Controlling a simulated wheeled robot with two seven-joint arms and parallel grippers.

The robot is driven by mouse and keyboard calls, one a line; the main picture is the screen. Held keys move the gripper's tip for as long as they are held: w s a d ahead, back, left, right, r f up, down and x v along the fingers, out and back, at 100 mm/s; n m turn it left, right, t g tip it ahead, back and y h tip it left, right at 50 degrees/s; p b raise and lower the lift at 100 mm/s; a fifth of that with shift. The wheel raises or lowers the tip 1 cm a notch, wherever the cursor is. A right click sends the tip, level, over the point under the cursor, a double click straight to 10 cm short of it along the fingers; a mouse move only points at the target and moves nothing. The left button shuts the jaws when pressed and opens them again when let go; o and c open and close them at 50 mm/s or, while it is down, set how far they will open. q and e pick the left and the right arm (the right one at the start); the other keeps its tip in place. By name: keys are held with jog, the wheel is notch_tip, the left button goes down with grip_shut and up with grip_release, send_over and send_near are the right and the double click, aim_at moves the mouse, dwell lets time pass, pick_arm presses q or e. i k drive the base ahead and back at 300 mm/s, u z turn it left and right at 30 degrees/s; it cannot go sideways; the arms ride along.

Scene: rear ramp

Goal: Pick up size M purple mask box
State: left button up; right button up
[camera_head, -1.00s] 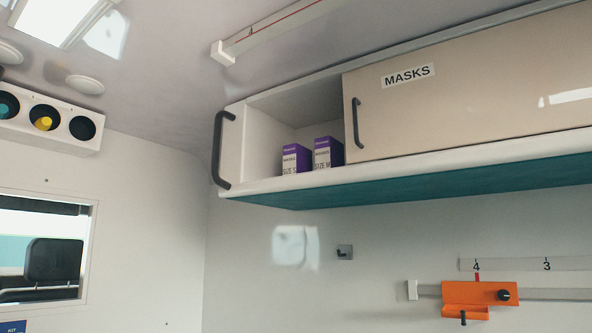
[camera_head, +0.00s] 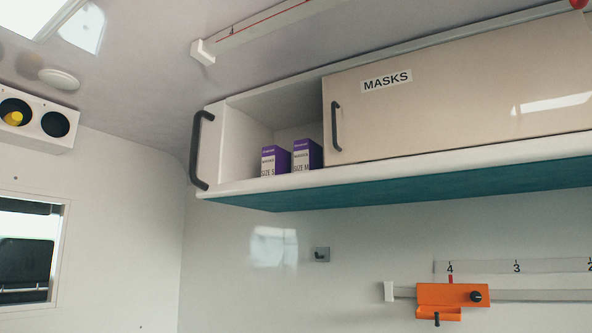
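The size M purple mask box (camera_head: 307,155) stands upright on the shelf of an open overhead cabinet (camera_head: 240,187). Its front is white below purple and reads "SIZE M". A similar purple box marked "SIZE S" (camera_head: 275,161) stands just left of it. The sliding door labelled "MASKS" (camera_head: 450,95) covers the cabinet to the right of the size M box. Neither of my grippers shows in the head view.
A dark handle (camera_head: 199,150) stands at the cabinet's left end, and another (camera_head: 336,126) on the sliding door. The shelf left of the boxes looks clear. Below are a small wall hook (camera_head: 321,255) and an orange bracket (camera_head: 452,296) on a rail.

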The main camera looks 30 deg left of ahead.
aim_at(308, 154)
jog(key=u, duration=2.3)
jog(key=i, duration=2.1)
jog(key=z, duration=1.25)
